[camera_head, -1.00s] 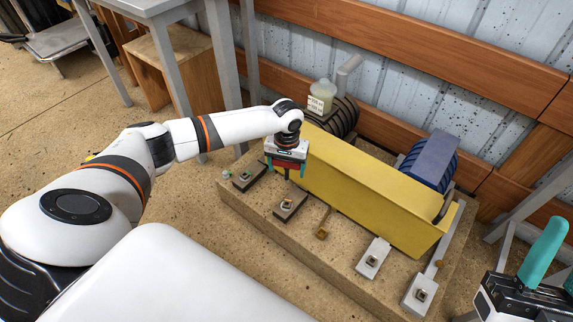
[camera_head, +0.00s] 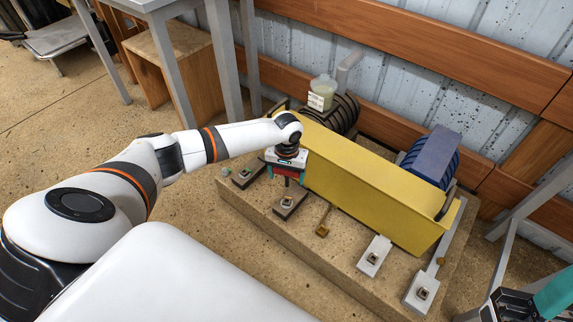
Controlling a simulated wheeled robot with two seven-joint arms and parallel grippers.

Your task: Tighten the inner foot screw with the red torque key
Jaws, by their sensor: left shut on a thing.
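My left gripper (camera_head: 287,174) is shut on the red torque key (camera_head: 286,170), with teal fingers at its sides. The key's red part shows between the fingers and its dark shaft points down. The shaft's tip is just above or at the screw (camera_head: 287,202) on a dark foot plate (camera_head: 291,207), left of the middle of the stone base's front. I cannot tell whether they touch. My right gripper (camera_head: 550,298) is cut off at the lower right corner; one teal finger shows, and its opening cannot be judged.
Other foot plates with screws sit at the left (camera_head: 243,176) and right (camera_head: 373,256) of the stone base (camera_head: 325,252). A small brass piece (camera_head: 323,226) stands between. A long yellow guard (camera_head: 370,185) rises close behind the gripper. A bottle (camera_head: 322,92) stands on the dark motor.

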